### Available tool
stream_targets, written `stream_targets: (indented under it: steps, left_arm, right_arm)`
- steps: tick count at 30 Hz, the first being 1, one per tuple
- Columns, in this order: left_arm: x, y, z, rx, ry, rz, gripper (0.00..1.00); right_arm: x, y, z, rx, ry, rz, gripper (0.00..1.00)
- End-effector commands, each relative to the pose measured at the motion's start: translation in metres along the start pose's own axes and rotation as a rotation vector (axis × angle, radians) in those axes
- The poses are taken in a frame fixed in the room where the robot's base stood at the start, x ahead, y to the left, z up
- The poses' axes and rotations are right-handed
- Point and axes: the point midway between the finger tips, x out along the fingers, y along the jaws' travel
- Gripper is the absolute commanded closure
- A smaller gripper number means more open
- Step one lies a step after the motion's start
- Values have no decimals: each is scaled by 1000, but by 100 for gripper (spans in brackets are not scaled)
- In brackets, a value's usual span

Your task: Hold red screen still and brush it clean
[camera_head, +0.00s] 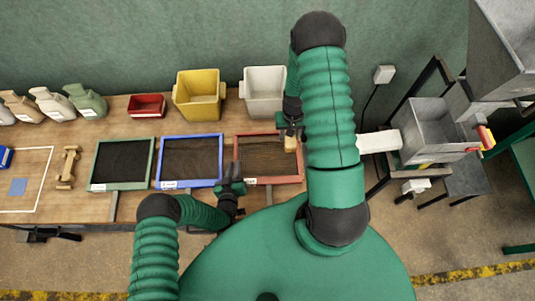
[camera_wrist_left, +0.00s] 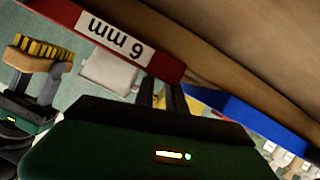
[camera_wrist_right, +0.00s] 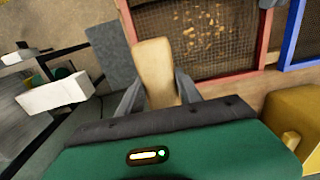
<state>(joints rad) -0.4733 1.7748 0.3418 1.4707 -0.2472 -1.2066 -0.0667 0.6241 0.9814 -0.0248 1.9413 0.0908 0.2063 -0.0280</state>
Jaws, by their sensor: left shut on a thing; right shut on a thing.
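Tan grains lie on the mesh of the red screen (camera_wrist_right: 203,68) in the right wrist view. My left gripper (camera_head: 236,182) is shut on the frame near its front left corner. My right gripper (camera_head: 291,124) is shut on the wooden brush (camera_head: 291,144) at the screen's right side.
A blue screen (camera_head: 191,136) and a green screen (camera_head: 123,140) lie to the left. A red tray (camera_head: 147,106), a yellow bin (camera_head: 198,95) and a white bin (camera_head: 264,92) stand behind. A metal hopper (camera_head: 430,128) machine with a white chute (camera_head: 378,142) stands right of the table.

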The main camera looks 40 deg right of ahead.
Motion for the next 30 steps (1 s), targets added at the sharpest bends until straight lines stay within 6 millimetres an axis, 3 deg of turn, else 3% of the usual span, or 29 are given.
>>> stream_targets:
  steps: [1, 16, 30]
  left_arm:
    - [-3, -2, 12, -1, -27, -5, 100]
    - [-3, -2, 12, -1, -27, -5, 100]
    - [-3, -2, 12, -1, -27, -5, 100]
  right_arm:
    - [1, 0, 0, 0, 1, 0, 100]
    - [-48, 0, -1, 0, 1, 0, 100]
    - [-49, 0, -1, 0, 0, 0, 100]
